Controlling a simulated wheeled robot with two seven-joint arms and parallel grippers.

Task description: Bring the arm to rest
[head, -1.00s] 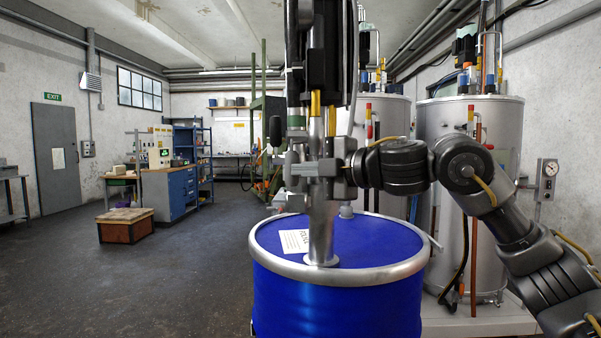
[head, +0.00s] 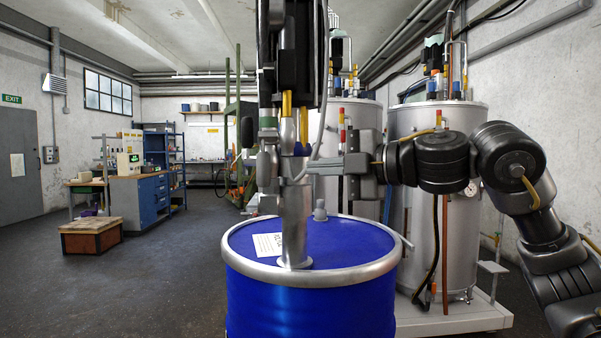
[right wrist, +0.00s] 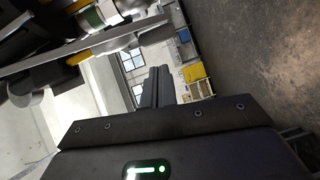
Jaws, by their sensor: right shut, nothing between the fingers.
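The blue drum (head: 311,300) with a silver rim stands in the middle of the head view. A metal tube (head: 294,225) rises upright from its lid, below a dark pump assembly (head: 290,60). A white label (head: 268,245) lies on the lid. My right gripper (head: 314,168) is shut and empty, beside the tube's right side above the drum; whether it touches is unclear. In the right wrist view its closed dark fingers (right wrist: 155,88) point at the far room, with the pump assembly (right wrist: 100,20) at upper left. My left gripper is not in view.
Two steel tanks (head: 462,230) with pipes stand behind the drum on a pale platform (head: 465,318). A brown crate (head: 91,240) and a blue workbench (head: 140,198) are at the left. The dark floor (head: 130,290) left of the drum is clear.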

